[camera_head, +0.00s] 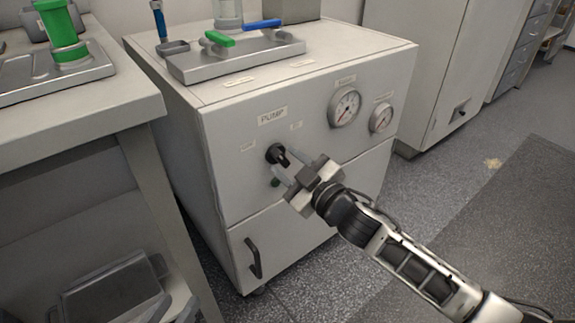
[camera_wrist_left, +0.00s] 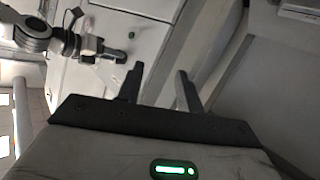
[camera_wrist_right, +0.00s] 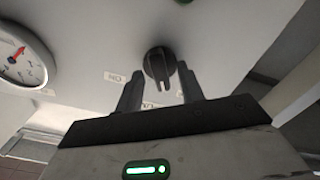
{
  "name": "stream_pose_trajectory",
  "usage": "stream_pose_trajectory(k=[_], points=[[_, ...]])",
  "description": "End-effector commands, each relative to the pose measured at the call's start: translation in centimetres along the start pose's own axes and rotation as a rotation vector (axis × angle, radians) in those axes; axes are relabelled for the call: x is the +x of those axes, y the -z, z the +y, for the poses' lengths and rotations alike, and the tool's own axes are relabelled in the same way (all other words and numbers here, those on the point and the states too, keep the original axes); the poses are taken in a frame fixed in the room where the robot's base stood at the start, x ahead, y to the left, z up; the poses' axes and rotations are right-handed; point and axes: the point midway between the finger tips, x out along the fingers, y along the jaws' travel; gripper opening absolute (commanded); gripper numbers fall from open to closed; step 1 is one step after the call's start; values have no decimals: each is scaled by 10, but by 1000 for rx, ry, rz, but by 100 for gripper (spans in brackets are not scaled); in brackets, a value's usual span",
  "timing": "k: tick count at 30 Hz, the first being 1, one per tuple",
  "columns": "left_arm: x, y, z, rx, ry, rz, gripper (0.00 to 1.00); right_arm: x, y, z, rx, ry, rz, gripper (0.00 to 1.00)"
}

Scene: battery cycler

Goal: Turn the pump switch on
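The pump switch is a black rotary knob (camera_head: 277,153) on the front of the grey cabinet, under the PUMP label (camera_head: 272,116). In the right wrist view the knob (camera_wrist_right: 159,65) sits just beyond and between the fingertips, its pointer toward the gripper. My right gripper (camera_head: 283,166) is open in front of the knob; its fingers (camera_wrist_right: 161,88) show a gap on both sides, and I cannot tell whether they touch it. My left gripper (camera_wrist_left: 160,80) is open and empty, away from the cabinet; it is not seen in the head view.
Two gauges (camera_head: 344,106) are right of the switch, and a green lamp (camera_head: 275,182) is just below it. A door handle (camera_head: 253,258) sticks out lower down. A tray with green and blue valve handles (camera_head: 263,24) is on top. A bench (camera_head: 75,115) stands close on the left.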

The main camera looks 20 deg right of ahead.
Motion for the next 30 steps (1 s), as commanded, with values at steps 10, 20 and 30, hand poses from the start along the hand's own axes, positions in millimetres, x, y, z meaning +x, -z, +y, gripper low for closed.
stream_pose_trajectory(k=[10, 20, 30], points=[[-3, 5, 2, 0, -5, 16, 36, 4, 0, 0, 1, 1, 0, 35], [-2, 3, 2, 0, -4, 7, 36, 4, 0, 0, 3, 1, 0, 0], [-3, -2, 0, 5, 6, -51, 36, 4, 3, 1, 117, 1, 0, 0]])
